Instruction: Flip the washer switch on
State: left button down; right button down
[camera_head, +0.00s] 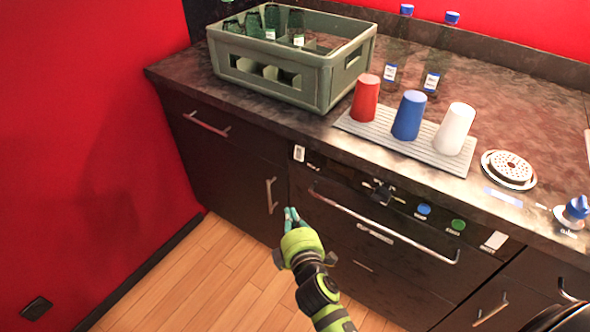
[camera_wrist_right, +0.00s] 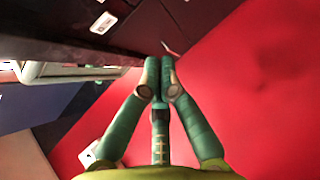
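The washer front (camera_head: 400,225) is a dark panel built in under the counter, with a long metal handle (camera_head: 385,222). My right gripper (camera_head: 291,214) is low, left of the handle, apart from the controls. In the right wrist view its teal fingers (camera_wrist_right: 160,68) are together and empty. My left gripper is out of view.
A green crate (camera_head: 268,75) of bottles stands on the counter at the back left. Red (camera_head: 366,98), blue (camera_head: 409,116) and white cups (camera_head: 455,129) stand on a ribbed mat (camera_head: 353,124). A red wall closes the left side; the wooden floor (camera_head: 215,275) is open.

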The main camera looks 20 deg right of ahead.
jog(key=shift+t+h, duration=0.3)
jog(key=shift+t, duration=0.2)
jog(key=r, duration=0.4)
jog(key=shift+w+d+r, duration=0.25)
jog(key=shift+d+r, duration=0.1)
jog(key=shift+d, duration=0.05)
send_near(299, 153)
jog(key=w+a+f, duration=0.2)
jog(key=w+a, duration=0.2)
jog(key=w+d, duration=0.2)
jog(key=d, duration=0.1)
jog(key=shift+w+f, duration=0.35)
jog(key=shift+f, duration=0.05)
